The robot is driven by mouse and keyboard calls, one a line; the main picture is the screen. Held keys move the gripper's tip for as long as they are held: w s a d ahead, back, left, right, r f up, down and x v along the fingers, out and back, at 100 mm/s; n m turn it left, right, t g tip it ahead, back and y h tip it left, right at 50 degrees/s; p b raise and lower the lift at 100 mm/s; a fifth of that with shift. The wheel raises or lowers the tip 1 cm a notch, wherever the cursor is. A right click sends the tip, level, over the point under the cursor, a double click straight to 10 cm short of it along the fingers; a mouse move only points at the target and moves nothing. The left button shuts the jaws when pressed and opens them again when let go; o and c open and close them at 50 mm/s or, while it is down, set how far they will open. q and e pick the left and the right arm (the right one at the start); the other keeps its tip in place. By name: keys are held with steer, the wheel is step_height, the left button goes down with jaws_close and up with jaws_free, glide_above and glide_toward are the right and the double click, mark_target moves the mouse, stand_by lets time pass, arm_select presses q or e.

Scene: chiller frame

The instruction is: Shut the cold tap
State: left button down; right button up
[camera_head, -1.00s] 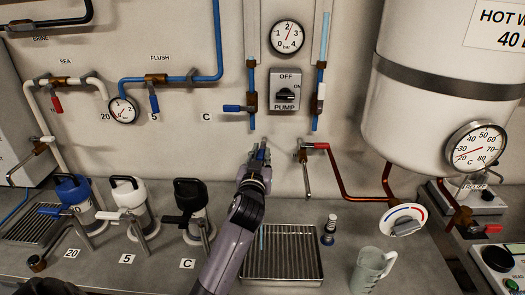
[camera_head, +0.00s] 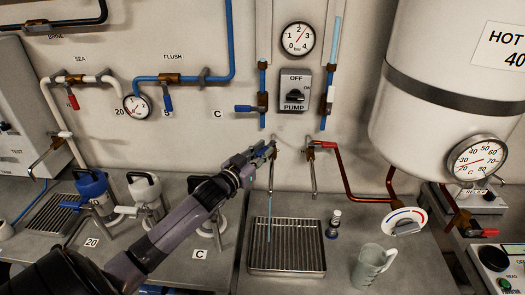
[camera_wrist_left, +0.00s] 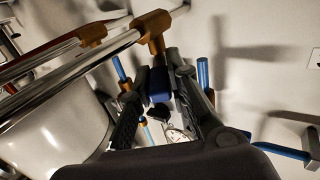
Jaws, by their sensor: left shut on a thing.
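The cold tap has a blue lever (camera_wrist_left: 160,86) and a brass body (camera_wrist_left: 152,24), seen close up in the left wrist view. My left gripper (camera_head: 265,152) is shut on the blue lever, reaching in from the left; its fingers stand on both sides of the lever in the left wrist view (camera_wrist_left: 163,92). In the head view the gripper hides most of the lever. A thin blue stream (camera_head: 269,222) hangs below the cold spout (camera_head: 271,178) down to the slotted drip tray (camera_head: 252,262). My right gripper is not in view.
The hot tap with a red lever (camera_head: 324,145) and its spout stand just right of the cold tap. A grey jug (camera_head: 370,268) and a small dark-based bottle (camera_head: 333,226) stand right of the tray. Several lidded canisters stand left, beneath my left arm.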

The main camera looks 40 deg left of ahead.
mark_target(262, 150)
arm_select(q)
steer(key=shift+r, duration=0.15)
steer(key=c, duration=1.5)
jaws_free()
step_height(262, 150, up, 10)
steer(key=shift+f, duration=0.1)
